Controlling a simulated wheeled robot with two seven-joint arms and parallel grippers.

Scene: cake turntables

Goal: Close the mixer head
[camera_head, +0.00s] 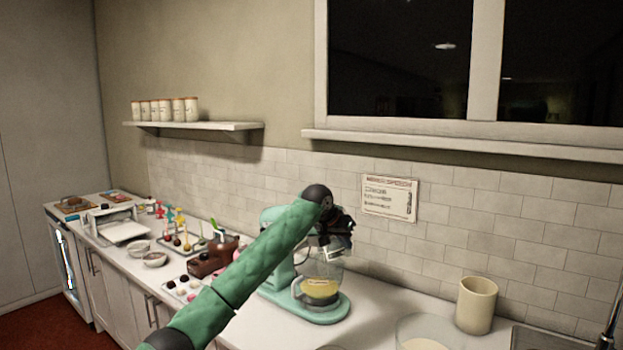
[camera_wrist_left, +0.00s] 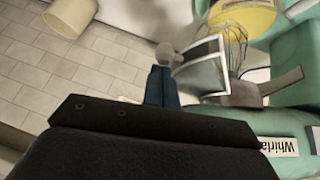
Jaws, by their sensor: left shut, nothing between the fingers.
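The mint-green stand mixer (camera_head: 325,311) stands on the counter, with a clear bowl (camera_head: 318,288) of yellow batter on its base. My left forearm and wrist hide much of its head, so its exact tilt is unclear in the head view. In the left wrist view the green mixer head (camera_wrist_left: 220,122) carries a "Whirla" label, and a wire whisk (camera_wrist_left: 236,48) shows near the yellow batter (camera_wrist_left: 243,17). My left gripper (camera_head: 340,240) is shut and empty, in front of the head and above the bowl; its fingers (camera_wrist_left: 162,85) show close beside the mixer. My right gripper is out of view.
A beige canister (camera_head: 476,305) and a pale bowl (camera_head: 428,333) stand right of the mixer. A brown holder (camera_head: 212,258), treats and small bowls (camera_head: 154,259) crowd the counter to the left. A tiled wall with a sign (camera_head: 389,197) is close behind.

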